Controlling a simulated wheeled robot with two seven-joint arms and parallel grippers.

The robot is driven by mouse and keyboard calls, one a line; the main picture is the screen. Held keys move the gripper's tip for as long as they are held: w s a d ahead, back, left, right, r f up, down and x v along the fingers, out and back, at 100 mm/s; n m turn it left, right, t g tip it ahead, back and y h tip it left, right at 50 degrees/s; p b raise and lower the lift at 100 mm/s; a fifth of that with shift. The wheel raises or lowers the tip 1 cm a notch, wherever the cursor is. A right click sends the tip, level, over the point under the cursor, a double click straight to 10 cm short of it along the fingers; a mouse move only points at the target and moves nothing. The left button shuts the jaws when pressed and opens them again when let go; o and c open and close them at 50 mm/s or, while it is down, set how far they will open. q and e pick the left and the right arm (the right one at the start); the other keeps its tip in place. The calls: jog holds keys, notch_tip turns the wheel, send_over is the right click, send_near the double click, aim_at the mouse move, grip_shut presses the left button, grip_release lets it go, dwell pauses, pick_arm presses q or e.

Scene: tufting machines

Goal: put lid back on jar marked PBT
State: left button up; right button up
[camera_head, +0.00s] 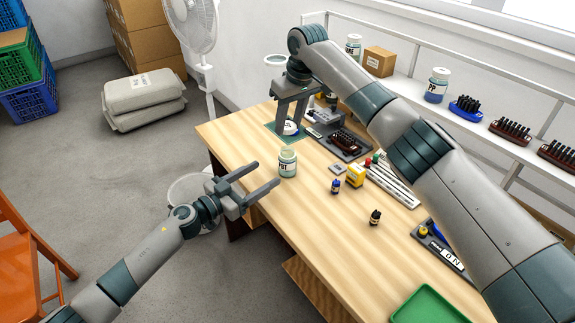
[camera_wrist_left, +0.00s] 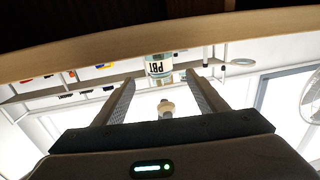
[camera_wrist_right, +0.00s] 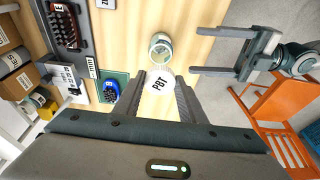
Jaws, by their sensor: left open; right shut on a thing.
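The jar marked PBT (camera_head: 287,164) stands upright and uncovered near the table's left edge. In the right wrist view its open mouth (camera_wrist_right: 161,46) shows. The left wrist view shows its label (camera_wrist_left: 158,68) upside down. My left gripper (camera_head: 267,174) is open beside the jar, fingers pointing towards it; the jar lies beyond the fingertips in the left wrist view. My right gripper (camera_wrist_right: 160,80) is shut on the white lid marked PBT (camera_wrist_right: 159,85), held above the table and apart from the jar. In the head view the lid (camera_head: 291,127) shows between the right fingers.
A green mat (camera_head: 270,133) and a dark tray (camera_head: 350,155) lie at the table's back. A yellow box (camera_head: 355,175) and small bottles (camera_head: 375,216) stand right of the jar. A green tray (camera_head: 428,306) is at the front. Wood right in front of the jar is clear.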

aim_at(281, 164)
pick_arm(q)
jog(key=x, duration=1)
jog(key=shift+d, duration=0.1)
jog(key=shift+c, duration=0.6)
jog(key=c, duration=1.5)
pick_arm(e)
jog(key=shift+s+d+x, duration=0.15)
jog(key=shift+x, duration=0.65)
jog(key=shift+s+d+x, duration=0.1)
jog(key=shift+s+x, duration=0.05)
jog(key=shift+x, duration=0.65)
jog(key=shift+s+d+x, duration=0.1)
jog(key=shift+d+x, duration=0.05)
jog(key=shift+x, duration=0.7)
